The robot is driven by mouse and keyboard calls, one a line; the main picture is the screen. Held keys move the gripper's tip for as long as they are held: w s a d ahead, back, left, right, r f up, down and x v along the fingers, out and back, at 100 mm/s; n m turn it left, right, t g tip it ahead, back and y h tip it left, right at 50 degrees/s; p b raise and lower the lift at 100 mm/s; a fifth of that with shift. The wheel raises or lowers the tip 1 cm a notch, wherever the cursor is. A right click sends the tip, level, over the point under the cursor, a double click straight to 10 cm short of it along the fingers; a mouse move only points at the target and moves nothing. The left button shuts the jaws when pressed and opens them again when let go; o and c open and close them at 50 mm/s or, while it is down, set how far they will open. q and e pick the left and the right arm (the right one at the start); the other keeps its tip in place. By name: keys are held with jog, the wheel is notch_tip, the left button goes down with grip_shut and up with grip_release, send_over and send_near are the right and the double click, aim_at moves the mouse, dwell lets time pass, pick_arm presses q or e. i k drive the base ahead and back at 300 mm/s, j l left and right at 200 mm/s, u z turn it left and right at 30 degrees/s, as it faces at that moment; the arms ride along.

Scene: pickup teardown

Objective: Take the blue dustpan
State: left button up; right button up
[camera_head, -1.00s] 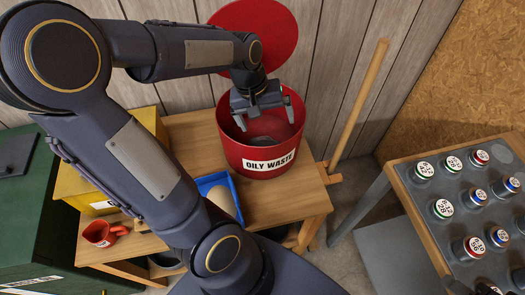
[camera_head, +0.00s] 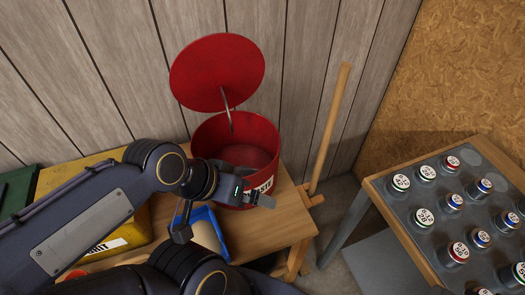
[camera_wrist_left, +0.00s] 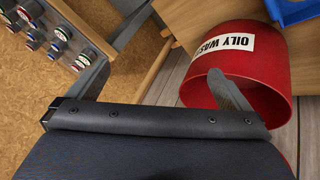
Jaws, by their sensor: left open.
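The blue dustpan (camera_head: 208,212) lies on the wooden table beside the red bin, with a tan area showing inside its blue rim. My arm and gripper partly cover it in the head view. A blue piece that looks like it shows at the top right of the left wrist view (camera_wrist_left: 292,10). My left gripper (camera_head: 222,217) is open and empty, above the table between the dustpan and the bin's front. In the left wrist view its two fingers (camera_wrist_left: 165,90) are spread wide, one in front of the bin. My right gripper is not in view.
The red oily waste bin (camera_head: 262,140) stands open, its lid (camera_head: 217,72) raised. A wooden handle (camera_head: 330,130) leans at the wall. A yellow box (camera_head: 85,180) is partly behind my arm. The wooden table (camera_head: 285,225) has bare room at right. A stand with several capped containers (camera_head: 385,225) is farther right.

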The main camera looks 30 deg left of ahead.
aim_at(206, 230)
jog(key=u, duration=0.45)
jog(key=k+j+u, duration=0.1)
jog(key=u, duration=0.75)
jog(key=j+u, duration=0.15)
jog(key=u, duration=0.25)
jog(key=l+u, duration=0.1)
jog(key=u, duration=0.6)
jog(key=k+l+u, duration=0.1)
jog(key=u, duration=0.25)
